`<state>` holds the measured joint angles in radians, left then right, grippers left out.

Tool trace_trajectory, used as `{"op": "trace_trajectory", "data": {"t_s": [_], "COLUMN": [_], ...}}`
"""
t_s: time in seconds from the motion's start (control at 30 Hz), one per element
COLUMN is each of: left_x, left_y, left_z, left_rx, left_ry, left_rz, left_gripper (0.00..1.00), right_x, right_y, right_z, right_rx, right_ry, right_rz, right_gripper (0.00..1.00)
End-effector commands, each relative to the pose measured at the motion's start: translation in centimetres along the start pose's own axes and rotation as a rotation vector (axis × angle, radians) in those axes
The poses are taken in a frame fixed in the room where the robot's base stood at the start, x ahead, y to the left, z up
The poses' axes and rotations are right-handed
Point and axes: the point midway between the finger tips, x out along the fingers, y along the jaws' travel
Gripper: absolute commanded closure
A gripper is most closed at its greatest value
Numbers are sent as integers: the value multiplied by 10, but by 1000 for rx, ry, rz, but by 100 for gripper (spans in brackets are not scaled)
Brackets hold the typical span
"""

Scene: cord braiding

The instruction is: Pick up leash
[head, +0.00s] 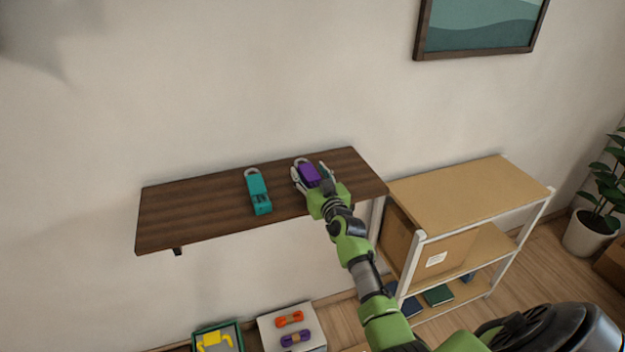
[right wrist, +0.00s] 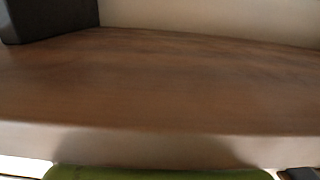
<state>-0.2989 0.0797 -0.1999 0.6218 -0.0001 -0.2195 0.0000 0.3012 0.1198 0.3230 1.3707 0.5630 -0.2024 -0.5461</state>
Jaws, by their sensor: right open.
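A purple leash-like item (head: 308,173) with a grey loop at its far end lies on the dark wooden wall shelf (head: 205,213). A teal item of the same kind (head: 258,190), also with a grey loop, lies to its left on the shelf. My right gripper (head: 311,170) is open, with its fingers on either side of the purple item. I cannot tell whether they touch it. The right wrist view shows the brown shelf board (right wrist: 160,85) close up, and neither leash can be made out there. My left gripper is in no view.
A shelving rack (head: 470,190) with a cardboard box stands right of the wall shelf. Below, a white surface (head: 273,330) holds an orange bundle (head: 289,319) and a purple bundle (head: 296,338), beside a green tray (head: 236,332). The shelf's left part is clear.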

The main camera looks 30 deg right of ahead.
Motion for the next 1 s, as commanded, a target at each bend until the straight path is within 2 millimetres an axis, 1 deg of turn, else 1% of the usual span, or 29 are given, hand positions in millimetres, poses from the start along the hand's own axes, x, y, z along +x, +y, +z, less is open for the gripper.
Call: {"op": "trace_trajectory", "data": {"t_s": [0.23,0.27,0.3,0.37,0.4,0.43,0.77,0.9,1.0], "left_x": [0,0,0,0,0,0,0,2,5], "left_y": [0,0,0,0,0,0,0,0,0], "left_z": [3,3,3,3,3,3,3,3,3], "left_rx": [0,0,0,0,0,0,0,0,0], "left_ry": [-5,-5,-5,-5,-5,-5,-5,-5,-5], "left_rz": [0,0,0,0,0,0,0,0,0], "left_gripper": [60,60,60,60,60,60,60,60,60], "right_x": [2,2,2,2,2,2,2,2,1], "right_y": [0,0,0,0,0,0,0,0,0], "right_z": [0,0,0,0,0,0,-1,-8,-21], "right_rx": [0,0,0,1,1,1,1,3,3], "right_ry": [-1,-1,-1,-1,-1,-1,2,4,7], "right_rz": [0,0,0,0,0,0,0,0,0], "right_gripper": [50,52,63,78,89,96,96,96,96]}}
